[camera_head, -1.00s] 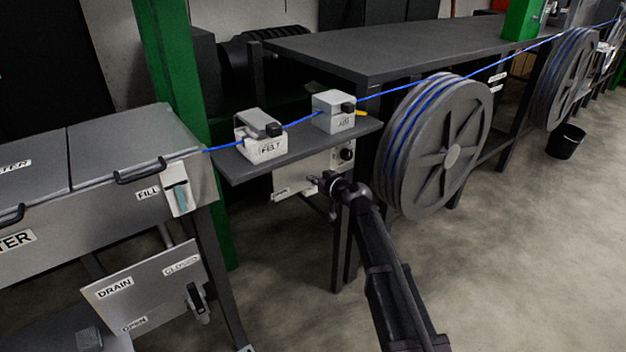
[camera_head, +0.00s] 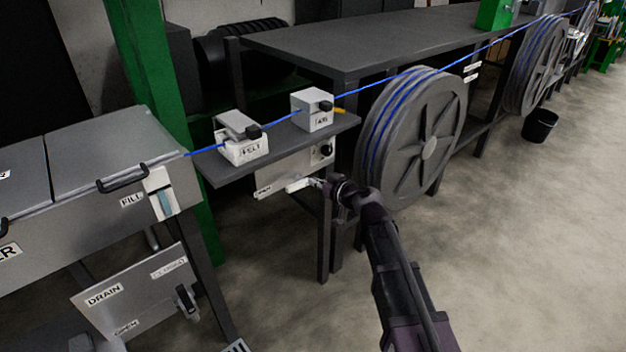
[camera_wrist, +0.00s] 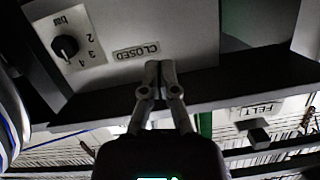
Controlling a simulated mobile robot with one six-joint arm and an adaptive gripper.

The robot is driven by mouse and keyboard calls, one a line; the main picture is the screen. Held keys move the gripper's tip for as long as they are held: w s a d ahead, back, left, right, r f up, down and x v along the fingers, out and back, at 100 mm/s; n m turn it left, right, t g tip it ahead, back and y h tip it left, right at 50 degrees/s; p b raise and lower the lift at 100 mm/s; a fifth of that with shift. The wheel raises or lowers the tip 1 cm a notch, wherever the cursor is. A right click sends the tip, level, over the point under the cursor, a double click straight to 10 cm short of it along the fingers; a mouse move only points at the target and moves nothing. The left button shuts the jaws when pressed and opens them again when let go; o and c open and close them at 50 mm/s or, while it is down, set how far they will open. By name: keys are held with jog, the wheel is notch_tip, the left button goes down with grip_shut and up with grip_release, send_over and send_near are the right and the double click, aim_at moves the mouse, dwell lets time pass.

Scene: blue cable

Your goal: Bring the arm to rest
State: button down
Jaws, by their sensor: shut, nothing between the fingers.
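My arm reaches up from the lower right in the head view. My gripper (camera_head: 320,183) is in front of the grey panel under the small shelf (camera_head: 285,146), beside a white lever-like piece (camera_head: 298,185). I cannot tell whether they touch. In the wrist view my gripper (camera_wrist: 160,66) has its two fingertips together with nothing between them, in front of the panel's CLOSED label (camera_wrist: 136,52). A black knob (camera_wrist: 65,47) with a bar scale is at upper left there.
The blue cable (camera_head: 470,54) runs past the FELT box (camera_head: 243,150), another white box (camera_head: 313,118) and a large reel (camera_head: 415,140). A long grey bench (camera_head: 390,38) stands behind. A black bucket (camera_head: 540,126) is at the right. Floor at lower right is clear.

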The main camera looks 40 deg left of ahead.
dwell(0.5)
jog(key=w+d+f+m+h, duration=0.1)
jog(key=d+f+m+h, duration=0.15)
jog(key=d, duration=0.75)
jog(key=w+d+f+m+h, duration=0.15)
jog(key=d+f, duration=0.25)
jog(key=d, duration=0.6)
jog(key=w+d+f+m+h, duration=0.1)
jog(key=d+f+h, duration=0.2)
jog(key=d, duration=0.7)
jog(key=s+d+f+m+g+h, duration=0.1)
jog(key=s+d+f+m+h, duration=0.15)
jog(key=d, duration=0.75)
jog(key=s+d+f+m+g+h, duration=0.1)
jog(key=s+d+m+h, duration=0.2)
jog(key=d, duration=0.6)
jog(key=s+d+f+m+g+h, duration=0.1)
jog(key=s+d+m+h, duration=0.15)
jog(key=d, duration=0.75)
notch_tip(320, 180, up, 16)
jog(key=p, duration=1.6)
jog(key=shift+d, duration=0.2)
jog(key=shift+f, duration=0.1)
